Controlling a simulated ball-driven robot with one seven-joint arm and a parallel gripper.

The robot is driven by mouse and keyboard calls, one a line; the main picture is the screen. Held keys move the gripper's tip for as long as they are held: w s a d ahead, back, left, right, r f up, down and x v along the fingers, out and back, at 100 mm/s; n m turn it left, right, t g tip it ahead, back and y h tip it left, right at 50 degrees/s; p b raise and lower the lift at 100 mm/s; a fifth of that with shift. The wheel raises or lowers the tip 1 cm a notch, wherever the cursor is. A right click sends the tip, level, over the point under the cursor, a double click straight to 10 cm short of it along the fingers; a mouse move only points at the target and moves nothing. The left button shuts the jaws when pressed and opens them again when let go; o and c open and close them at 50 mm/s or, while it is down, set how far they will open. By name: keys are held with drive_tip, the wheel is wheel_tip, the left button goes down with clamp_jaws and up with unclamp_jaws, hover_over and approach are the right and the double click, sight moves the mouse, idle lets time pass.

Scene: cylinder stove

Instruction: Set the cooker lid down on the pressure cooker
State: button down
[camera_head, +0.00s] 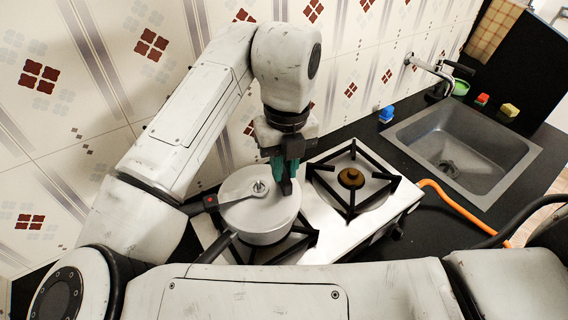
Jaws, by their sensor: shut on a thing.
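The pressure cooker (262,238) is a silver pot on the left burner of the stove, with its dark handle pointing toward the lower left. The cooker lid (243,187) is a light grey disc with a small valve in its middle and a dark handle with a red mark at its left. The lid is over the pot's mouth; I cannot tell whether it rests on the rim or is held just above it. My gripper (287,187) points down at the lid's right side and is shut on it. The fingers hide the gripped part.
The right burner (351,177) is empty. A grey sink (464,148) lies to the right, with a blue item (386,114) and yellow and red items near its back edge. An orange hose (452,205) runs beside the stove. The tiled wall is close behind my arm.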

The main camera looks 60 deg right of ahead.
drive_tip(key=shift+f, duration=0.25)
drive_tip(key=c, duration=1)
unclamp_jaws()
wheel_tip(320, 180, up, 11)
drive_tip(key=shift+s+d+f+b, duration=0.1)
drive_tip(key=shift+d+b, duration=0.05)
drive_tip(key=shift+b, duration=0.4)
